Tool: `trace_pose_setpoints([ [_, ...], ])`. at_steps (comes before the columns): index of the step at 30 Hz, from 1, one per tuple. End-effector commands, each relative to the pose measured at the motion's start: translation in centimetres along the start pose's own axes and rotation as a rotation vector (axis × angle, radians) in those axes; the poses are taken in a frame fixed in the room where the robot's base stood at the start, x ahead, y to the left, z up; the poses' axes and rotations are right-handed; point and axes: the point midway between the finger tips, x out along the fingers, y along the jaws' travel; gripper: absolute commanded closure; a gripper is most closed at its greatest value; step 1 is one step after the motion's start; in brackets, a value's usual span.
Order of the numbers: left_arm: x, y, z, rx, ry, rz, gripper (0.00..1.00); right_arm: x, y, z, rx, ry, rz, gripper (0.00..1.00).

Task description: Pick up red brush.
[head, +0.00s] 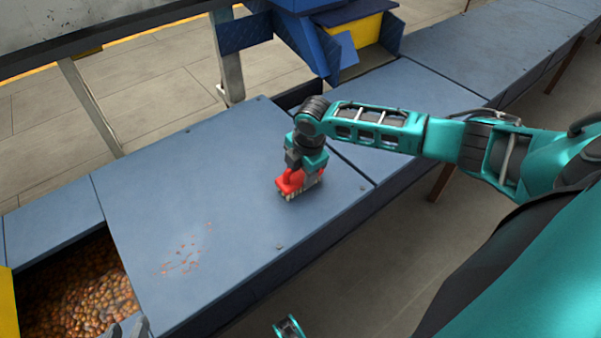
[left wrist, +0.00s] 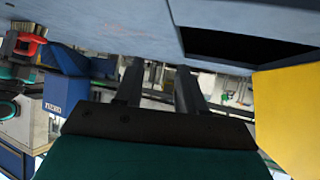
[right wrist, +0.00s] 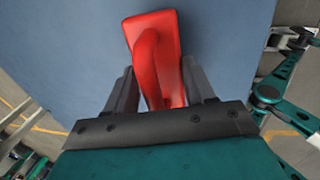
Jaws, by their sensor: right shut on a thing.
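The red brush (head: 287,184), with pale bristles along its lower edge, is upright on or just above the blue-grey table top (head: 200,180). My right gripper (head: 308,170) comes down over it from above and is shut on its handle. In the right wrist view the red handle (right wrist: 146,60) runs between the two dark fingers. The brush also shows at the left edge of the left wrist view (left wrist: 24,45). My left gripper (head: 130,328) is at the bottom left of the head view, mostly cut off. In the left wrist view its fingers (left wrist: 158,75) are apart with nothing between them.
Reddish crumbs (head: 185,255) lie on the table left of the brush. A blue and yellow machine (head: 320,40) stands behind the table. The table around the brush is clear.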

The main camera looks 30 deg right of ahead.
Motion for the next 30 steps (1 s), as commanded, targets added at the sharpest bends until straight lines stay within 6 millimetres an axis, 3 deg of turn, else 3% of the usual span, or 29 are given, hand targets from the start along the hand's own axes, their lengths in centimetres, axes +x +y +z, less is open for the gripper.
trace_pose_setpoints([
  [5,-0.7,-0.1,-0.9,0.001,0.004,-0.004,0.61,-2.8,0.7,0.0,0.000,0.000,0.005,0.93],
  [15,-2.4,-0.5,-2.1,0.008,-0.012,-0.016,0.61,-12.3,2.6,0.1,0.000,-0.001,0.006,0.93],
  [21,-3.1,-0.5,-3.3,0.009,-0.009,-0.015,0.61,-16.8,3.5,0.1,0.001,0.000,0.005,0.93],
  [30,-3.5,-0.4,-4.0,0.009,-0.006,-0.015,0.61,-19.4,3.9,0.0,0.001,0.000,0.002,0.93],
])
